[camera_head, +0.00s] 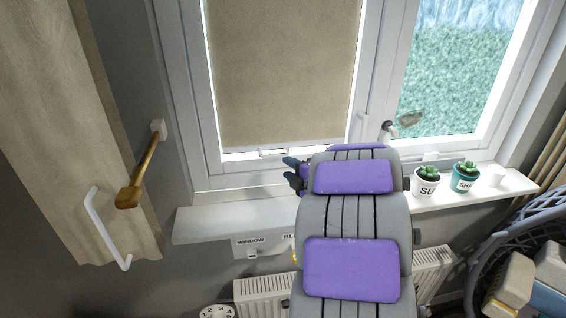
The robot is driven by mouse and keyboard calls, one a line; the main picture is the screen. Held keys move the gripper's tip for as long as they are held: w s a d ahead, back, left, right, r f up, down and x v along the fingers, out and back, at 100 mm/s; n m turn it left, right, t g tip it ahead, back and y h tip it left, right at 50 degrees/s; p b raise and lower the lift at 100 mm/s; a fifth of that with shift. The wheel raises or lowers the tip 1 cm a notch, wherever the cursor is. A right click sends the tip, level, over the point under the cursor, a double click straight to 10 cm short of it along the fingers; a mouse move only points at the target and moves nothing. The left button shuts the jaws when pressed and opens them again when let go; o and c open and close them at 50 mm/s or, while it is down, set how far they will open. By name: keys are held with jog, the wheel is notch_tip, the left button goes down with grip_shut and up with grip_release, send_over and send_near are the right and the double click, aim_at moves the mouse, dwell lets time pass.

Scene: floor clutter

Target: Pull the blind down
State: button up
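The beige roller blind (283,70) hangs over the left window pane and covers nearly all of it. Its lower edge is just above the bottom of the window frame. A small pale pull handle (273,153) shows at that lower edge. My gripper (292,171) shows beyond my arm, to the right of and slightly below the pull handle in the picture. Its two dark fingertips are apart, with nothing visible between them. My arm hides the rest of the gripper and part of the sill.
A radiator (262,290) is below. A curtain (70,120) and a brass-coloured bar (145,170) are at left. A grey basket (522,225) stands at right.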

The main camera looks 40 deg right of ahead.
jog(key=d+v, duration=0.1)
jog(key=v, duration=0.5)
jog(key=shift+s+a, duration=0.3)
jog(key=shift+a, duration=0.1)
jog(key=shift+a, duration=0.2)
jog(key=shift+w+d, duration=0.1)
